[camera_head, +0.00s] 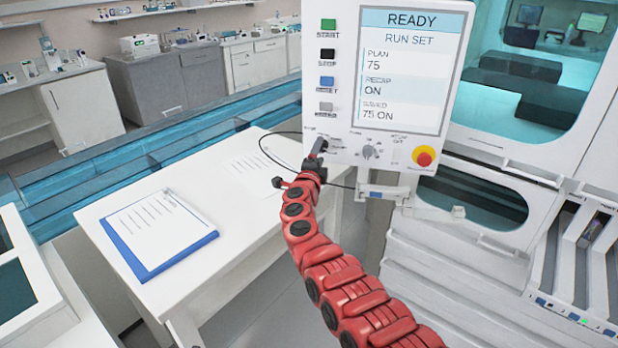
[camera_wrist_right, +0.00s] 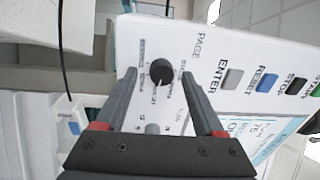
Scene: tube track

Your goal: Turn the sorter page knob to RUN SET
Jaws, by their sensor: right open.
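The sorter's control panel (camera_head: 345,100) has a screen (camera_head: 405,70) reading READY, RUN SET, PLAN 75, RECAP ON, SAVED 75 ON. In the right wrist view the page knob (camera_wrist_right: 158,72) is round and black, beside the word PAGE. A pale mark on it points toward the gripper's palm; the small position labels are too blurred to read. My right gripper (camera_wrist_right: 160,76) is open, with a finger on either side of the knob and visible gaps. In the head view the right gripper (camera_head: 317,157) is at the panel's lower left and largely hides the knob. My left gripper is out of view.
Above the page knob are the START (camera_head: 328,25), STOP, RESET and ENTER buttons. A grey knob (camera_head: 369,152) and a red stop button (camera_head: 425,157) sit to its right. A thin black cable loops near the gripper. A white table (camera_head: 120,215) holds a blue clipboard (camera_head: 160,235).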

